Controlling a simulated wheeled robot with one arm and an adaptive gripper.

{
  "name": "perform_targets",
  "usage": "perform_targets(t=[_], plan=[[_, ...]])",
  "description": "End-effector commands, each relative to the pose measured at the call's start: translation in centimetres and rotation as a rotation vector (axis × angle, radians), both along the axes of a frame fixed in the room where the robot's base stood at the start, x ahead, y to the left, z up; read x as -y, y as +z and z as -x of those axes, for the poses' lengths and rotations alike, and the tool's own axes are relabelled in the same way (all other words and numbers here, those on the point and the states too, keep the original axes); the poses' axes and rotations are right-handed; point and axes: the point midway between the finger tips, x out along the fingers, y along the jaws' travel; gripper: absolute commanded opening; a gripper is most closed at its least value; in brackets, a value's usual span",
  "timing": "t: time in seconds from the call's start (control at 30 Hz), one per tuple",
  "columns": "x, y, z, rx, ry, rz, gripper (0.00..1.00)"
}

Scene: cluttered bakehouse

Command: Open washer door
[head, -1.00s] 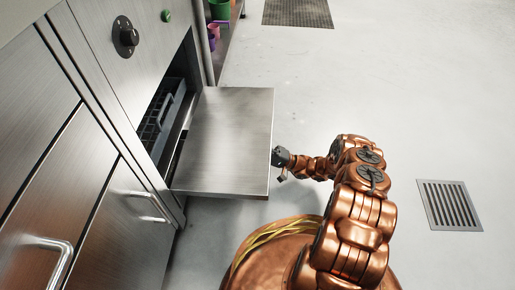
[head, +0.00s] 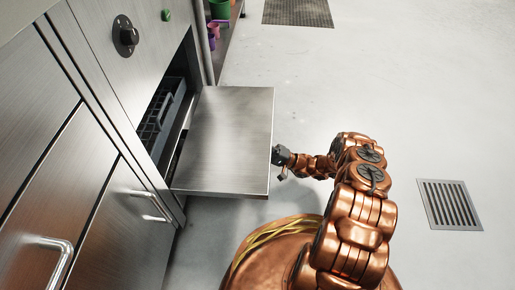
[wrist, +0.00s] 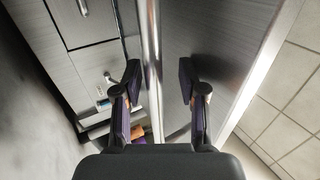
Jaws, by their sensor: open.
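The washer door (head: 228,138) is a flat steel panel. In the head view it is folded down and stands out from the front of the washer (head: 108,62), with the dark opening and a rack (head: 160,112) showing behind it. My gripper (head: 282,158) is at the door's outer edge, on its right side. In the wrist view my gripper (wrist: 160,95) has its two fingers apart, with a steel edge and panel between and beyond them. I cannot tell whether a finger touches the door. Nothing is held.
A black knob (head: 125,36) and a green button (head: 167,15) sit on the washer front. Steel cabinets with bar handles (head: 52,262) stand at the left. Coloured buckets (head: 219,8) are at the back.

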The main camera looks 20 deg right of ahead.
Motion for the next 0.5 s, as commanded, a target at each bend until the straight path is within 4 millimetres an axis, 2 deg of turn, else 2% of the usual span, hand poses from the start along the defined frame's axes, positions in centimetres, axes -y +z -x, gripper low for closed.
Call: perform_targets(t=[0.5], plan=[[0.1, 5.1, 0.0, 0.001, 0.000, 0.001, 0.41]])
